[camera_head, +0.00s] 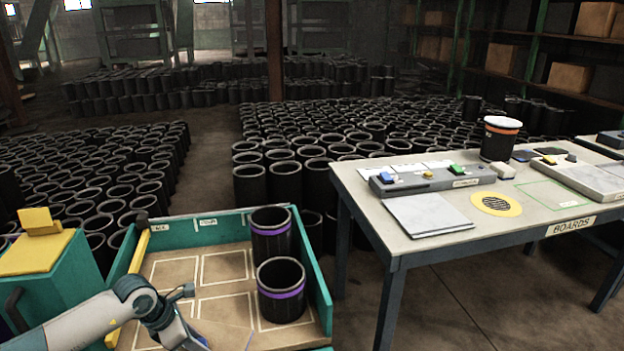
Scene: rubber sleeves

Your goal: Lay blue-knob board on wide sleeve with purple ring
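Two black sleeves with purple rings stand upright in the teal-walled tray. The rear sleeve (271,240) is by the back wall, and the front sleeve (281,306) is nearer me; their tops look open. I cannot tell surely which is wider. A blue knob (387,178) sits at the left end of a long grey holder (410,184) on the table, beside a yellow knob (428,175) and a green knob (457,169). The board under the blue knob is hard to make out. My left gripper (190,337) is low over the tray, left of the front sleeve; its fingers are unclear.
The tray (190,232) has white-outlined cells, several bare. The table (400,243) holds a flat grey plate (430,215), a yellow disc with a dark grille (496,204), and a white-topped, orange-ringed sleeve (498,147). A teal box (50,280) stands left. Many black sleeves fill the floor behind.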

